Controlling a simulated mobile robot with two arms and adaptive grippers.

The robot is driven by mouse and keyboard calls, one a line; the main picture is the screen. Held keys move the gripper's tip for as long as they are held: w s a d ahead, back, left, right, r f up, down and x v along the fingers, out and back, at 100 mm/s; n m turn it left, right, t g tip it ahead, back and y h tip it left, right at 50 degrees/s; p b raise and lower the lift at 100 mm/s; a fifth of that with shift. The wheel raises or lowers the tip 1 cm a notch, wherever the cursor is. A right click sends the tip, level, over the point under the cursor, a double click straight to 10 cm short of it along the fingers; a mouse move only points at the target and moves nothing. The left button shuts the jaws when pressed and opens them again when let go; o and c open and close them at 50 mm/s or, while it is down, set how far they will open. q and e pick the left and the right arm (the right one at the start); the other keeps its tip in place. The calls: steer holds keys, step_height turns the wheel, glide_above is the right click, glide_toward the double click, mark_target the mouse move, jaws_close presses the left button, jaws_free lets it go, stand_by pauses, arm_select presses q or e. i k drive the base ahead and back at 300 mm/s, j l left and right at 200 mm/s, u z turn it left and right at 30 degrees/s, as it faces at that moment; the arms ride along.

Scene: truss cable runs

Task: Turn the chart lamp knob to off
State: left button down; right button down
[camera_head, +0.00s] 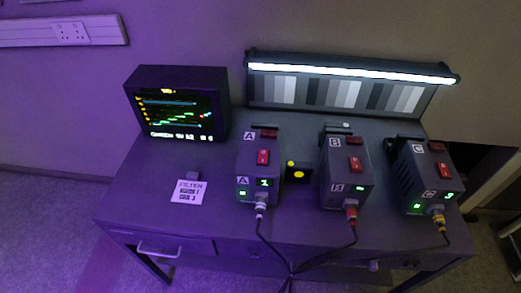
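The chart lamp (350,73) is a long white tube, lit, above a panel of grey-step charts (335,94) at the back of the desk. I cannot tell for sure which part is its knob. A small pale round part (373,265) shows on the desk's front edge, right of centre; its setting is too small to read. A small dark box with a yellow round spot (299,174) sits between units A and B. Neither of my grippers shows in the head view.
Boxes A (259,160), B (346,172) and C (425,175) stand on the desk with red switches and cables running over the front edge. A monitor (180,105) and a paper label (187,192) are at left. The desk (140,195) has bare room at front left.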

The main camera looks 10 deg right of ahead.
mark_target(372, 265)
steer(key=z, duration=1.7)
